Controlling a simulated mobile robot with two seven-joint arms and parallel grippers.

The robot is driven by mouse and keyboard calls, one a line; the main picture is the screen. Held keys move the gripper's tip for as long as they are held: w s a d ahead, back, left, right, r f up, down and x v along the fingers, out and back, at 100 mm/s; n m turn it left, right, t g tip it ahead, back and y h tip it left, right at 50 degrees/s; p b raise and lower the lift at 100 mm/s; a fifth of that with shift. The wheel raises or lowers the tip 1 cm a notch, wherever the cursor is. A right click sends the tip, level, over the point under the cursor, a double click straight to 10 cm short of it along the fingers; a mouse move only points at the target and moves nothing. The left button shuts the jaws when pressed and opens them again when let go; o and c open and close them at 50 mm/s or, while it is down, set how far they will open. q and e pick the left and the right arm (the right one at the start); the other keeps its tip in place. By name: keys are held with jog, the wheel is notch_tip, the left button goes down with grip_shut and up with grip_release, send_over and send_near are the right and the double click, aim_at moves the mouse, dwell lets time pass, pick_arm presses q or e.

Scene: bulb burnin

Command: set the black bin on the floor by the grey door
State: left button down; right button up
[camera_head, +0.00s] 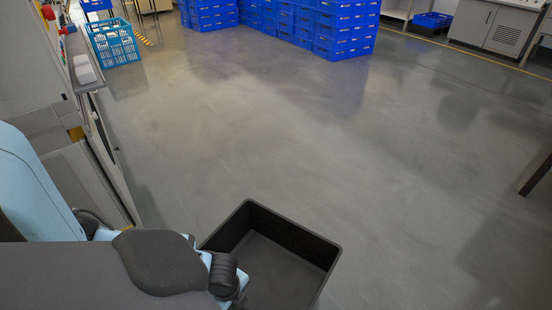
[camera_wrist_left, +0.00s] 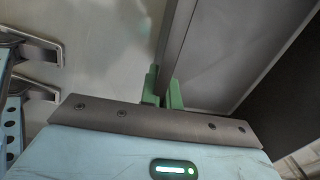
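The black bin (camera_head: 290,231) is an open, empty rectangular box at the bottom centre of the head view, beside the end of my left arm. My left gripper (camera_wrist_left: 164,94) shows in the left wrist view, with its green fingers on both sides of the bin's thin wall (camera_wrist_left: 177,40), shut on it. The arm hides the gripper and the bin's near left part in the head view. I cannot tell how high the bin is above the floor. My right gripper is not in view. No grey door can be made out for certain.
Grey machines (camera_head: 75,150) line the left edge. A light blue crate (camera_head: 114,44) stands at the upper left. Stacked blue crates (camera_head: 345,30) stand at the back. A grey cabinet (camera_head: 490,28) is at the upper right. The grey floor (camera_head: 300,130) between is clear.

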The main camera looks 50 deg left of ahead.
aim_at(253, 295)
pick_arm(q)
jog(key=s+a+f+m, duration=0.4)
jog(key=s, duration=0.3)
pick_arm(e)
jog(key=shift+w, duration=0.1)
pick_arm(q)
jog(key=shift+a+f, duration=0.1)
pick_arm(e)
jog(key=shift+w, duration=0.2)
